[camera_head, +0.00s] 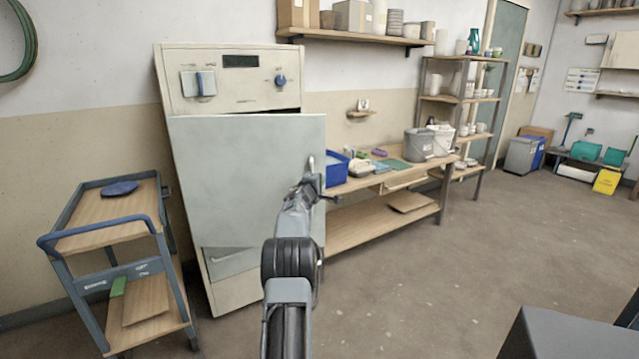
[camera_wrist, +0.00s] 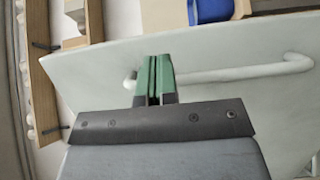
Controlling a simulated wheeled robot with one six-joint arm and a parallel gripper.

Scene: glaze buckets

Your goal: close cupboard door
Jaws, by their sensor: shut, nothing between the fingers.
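The cupboard (camera_head: 232,75) is a tall cream cabinet with a control panel on top, standing against the wall. Its pale grey-green door (camera_head: 235,180) stands ajar: its right edge juts out past the cabinet body, and a dark gap shows along the top. The door's pale bar handle (camera_wrist: 250,72) crosses the wrist view; its upper end also shows near the door's right edge in the head view. My gripper (camera_wrist: 155,72), with green fingertips, is shut and empty in front of the door, near one end of the handle. I cannot tell whether it touches the door.
A trolley (camera_head: 108,225) stands left of the cupboard. A workbench (camera_head: 385,180) with a blue bin (camera_head: 337,168) and grey bucket (camera_head: 418,146) stands to the right, close to the door's edge. The floor (camera_head: 430,260) at centre right is clear. A dark surface (camera_head: 565,335) fills the lower right corner.

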